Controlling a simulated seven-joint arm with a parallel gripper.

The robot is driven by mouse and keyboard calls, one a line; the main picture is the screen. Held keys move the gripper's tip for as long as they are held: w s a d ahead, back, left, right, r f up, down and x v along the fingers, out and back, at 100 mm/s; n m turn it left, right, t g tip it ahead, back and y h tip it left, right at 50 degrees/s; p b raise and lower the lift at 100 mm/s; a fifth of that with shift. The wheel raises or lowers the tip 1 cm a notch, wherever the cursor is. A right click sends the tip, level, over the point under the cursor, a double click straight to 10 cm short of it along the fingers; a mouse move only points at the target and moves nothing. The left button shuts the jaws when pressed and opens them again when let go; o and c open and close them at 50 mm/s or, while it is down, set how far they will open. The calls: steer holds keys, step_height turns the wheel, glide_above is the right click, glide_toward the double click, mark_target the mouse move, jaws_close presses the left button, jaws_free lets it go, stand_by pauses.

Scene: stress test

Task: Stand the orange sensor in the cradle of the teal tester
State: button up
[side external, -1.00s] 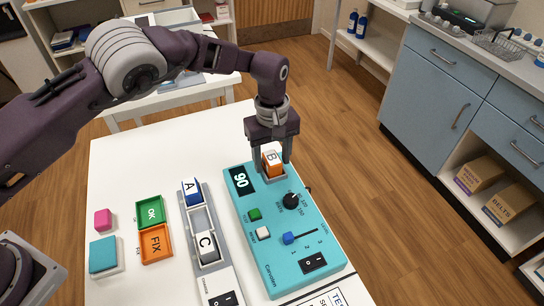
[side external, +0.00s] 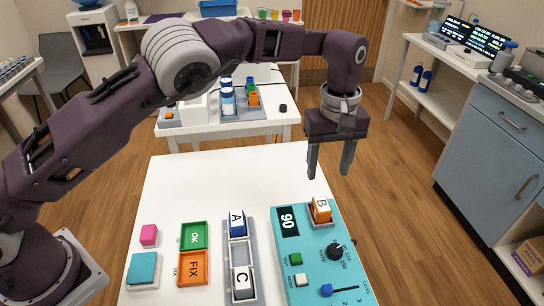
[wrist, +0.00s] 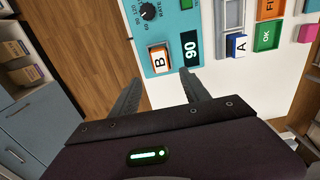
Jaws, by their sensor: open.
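The orange sensor (side external: 321,208), with a white face marked B, stands upright in the cradle at the top right of the teal tester (side external: 298,248). It also shows in the wrist view (wrist: 159,58), beside the tester's display reading 90. My gripper (side external: 330,172) is open and empty, raised above and beyond the sensor, clear of it. Its two fingers show apart in the wrist view (wrist: 162,80), with nothing between them. The cradle's inside is mostly hidden by the sensor.
Left of the tester, a grey holder (side external: 241,258) carries a blue block A (side external: 237,222) and a white-faced block C (side external: 243,281). Green OK (side external: 194,236) and orange FIX (side external: 192,269) trays lie further left, beside pink and teal blocks.

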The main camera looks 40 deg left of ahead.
steer(key=shift+r, duration=0.1)
steer(key=s+a+r+m+t+h, duration=0.1)
steer(key=s+a+r+m, duration=0.1)
steer(key=s+a+r, duration=0.7)
steer(key=s+a+r+m+t+h, duration=0.1)
steer(key=s+a+r+t, duration=0.1)
steer(key=s+a+r, duration=0.6)
steer(key=s+a+f+m+t+y, duration=0.1)
steer(key=s+a+m, duration=0.1)
steer(key=s, duration=0.6)
steer(key=s+a+f+m+t+y, duration=0.1)
steer(key=s+m, duration=0.3)
steer(key=s, duration=0.4)
steer(key=shift+s+a+f+t, duration=0.2)
steer(key=shift+a+f+t, duration=0.1)
steer(key=shift+a+f, duration=0.25)
steer(key=shift+r, duration=0.15)
